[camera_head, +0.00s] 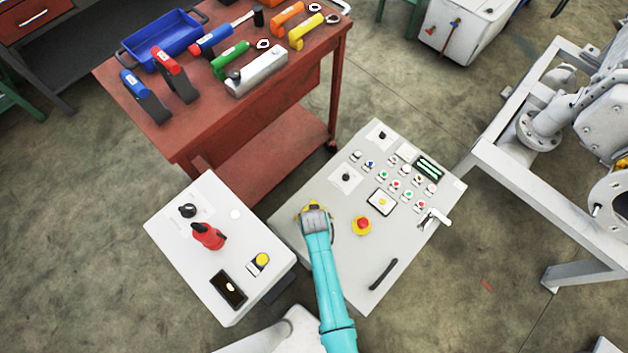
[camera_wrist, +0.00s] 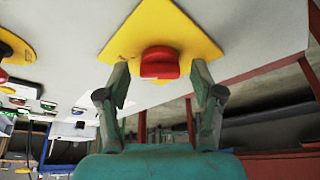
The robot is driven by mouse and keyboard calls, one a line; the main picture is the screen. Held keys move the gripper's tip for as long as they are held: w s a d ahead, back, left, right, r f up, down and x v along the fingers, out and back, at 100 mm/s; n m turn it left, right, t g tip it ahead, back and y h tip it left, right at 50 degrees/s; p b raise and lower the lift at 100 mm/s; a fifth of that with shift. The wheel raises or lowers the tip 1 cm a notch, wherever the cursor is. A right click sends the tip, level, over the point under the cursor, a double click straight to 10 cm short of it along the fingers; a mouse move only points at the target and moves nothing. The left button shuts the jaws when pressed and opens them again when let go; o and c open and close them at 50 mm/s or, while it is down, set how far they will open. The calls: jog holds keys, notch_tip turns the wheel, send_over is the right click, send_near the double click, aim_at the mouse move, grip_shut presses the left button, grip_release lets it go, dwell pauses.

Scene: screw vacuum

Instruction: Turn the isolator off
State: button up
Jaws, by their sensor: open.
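A red rotary knob (camera_wrist: 160,62) on a square yellow plate (camera_wrist: 150,25) is mounted on the pale control panel (camera_head: 335,265); it looks like the isolator. In the wrist view the fingers of my gripper (camera_wrist: 160,84) are open on either side of the knob, with visible gaps. The knob shows no clear position mark. In the head view my gripper (camera_head: 316,214) is over the panel's left part and hides the knob and most of the yellow plate.
A red-and-yellow emergency stop (camera_head: 362,225) is close to my gripper's right. Several buttons and a black handle (camera_head: 383,274) are also on the panel. A smaller white box (camera_head: 190,260) with a red handle (camera_head: 208,235) stands left. A red workbench (camera_head: 190,130) with tools is behind.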

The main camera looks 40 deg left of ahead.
jog(key=c, duration=1.1)
jog(key=shift+c, duration=0.2)
jog(key=shift+n, duration=0.3)
jog(key=n, duration=0.2)
jog(key=n+g+y, duration=0.1)
jog(key=n, duration=0.1)
jog(key=shift+w+d+g, duration=0.1)
jog(key=shift+w+g, duration=0.05)
jog(key=shift+g, duration=0.15)
jog(key=n+g, duration=0.1)
jog(key=n, duration=0.3)
jog(key=shift+n+g, duration=0.4)
jog(key=n, duration=0.2)
jog(key=n+g, duration=0.1)
jog(key=n, duration=0.1)
jog(key=shift+w+n+g, duration=0.15)
jog(key=shift+n+g, duration=0.15)
jog(key=shift+n+g+h, duration=0.3)
jog(key=shift+n+g, duration=0.3)
jog(key=shift+n, duration=1.3)
